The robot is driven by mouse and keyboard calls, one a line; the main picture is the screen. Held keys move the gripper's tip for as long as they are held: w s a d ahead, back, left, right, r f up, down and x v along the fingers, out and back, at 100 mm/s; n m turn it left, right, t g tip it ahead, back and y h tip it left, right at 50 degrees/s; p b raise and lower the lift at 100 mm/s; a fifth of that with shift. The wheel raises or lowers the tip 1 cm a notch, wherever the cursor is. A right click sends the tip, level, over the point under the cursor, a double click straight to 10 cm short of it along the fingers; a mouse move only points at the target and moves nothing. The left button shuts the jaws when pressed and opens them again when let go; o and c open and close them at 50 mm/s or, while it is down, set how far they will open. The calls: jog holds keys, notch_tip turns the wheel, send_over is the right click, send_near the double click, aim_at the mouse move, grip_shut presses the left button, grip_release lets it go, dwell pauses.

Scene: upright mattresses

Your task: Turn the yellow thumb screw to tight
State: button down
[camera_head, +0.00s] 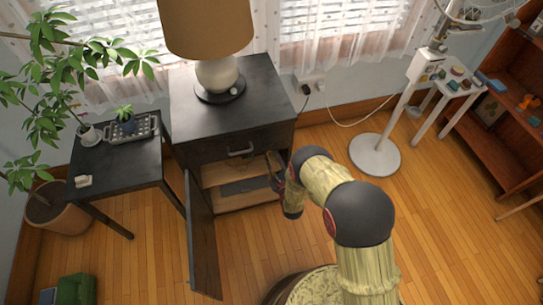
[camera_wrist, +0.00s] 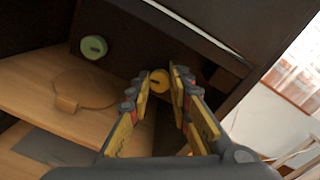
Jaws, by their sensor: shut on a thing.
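The yellow thumb screw (camera_wrist: 159,80) shows in the wrist view as a round knob with a dark slot, set on a dark surface inside the cabinet. My gripper (camera_wrist: 164,86) has its fingertips on either side of it and is shut on it. In the head view my gripper (camera_head: 274,172) is at the right side of the cabinet's open compartment. The screw is too small or hidden to make out there. I cannot tell from the slot how tight it is.
A green knob (camera_wrist: 94,47) sits left of the yellow one. A round wooden board (camera_wrist: 86,90) lies on the shelf (camera_wrist: 30,85) below. The black cabinet (camera_head: 225,108) carries a lamp (camera_head: 217,75). Its door (camera_head: 200,240) hangs open.

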jog(key=shift+s+f, duration=0.1)
jog(key=shift+f, duration=0.05)
jog(key=c, duration=1.6)
grip_release()
jog(key=v, duration=1.2)
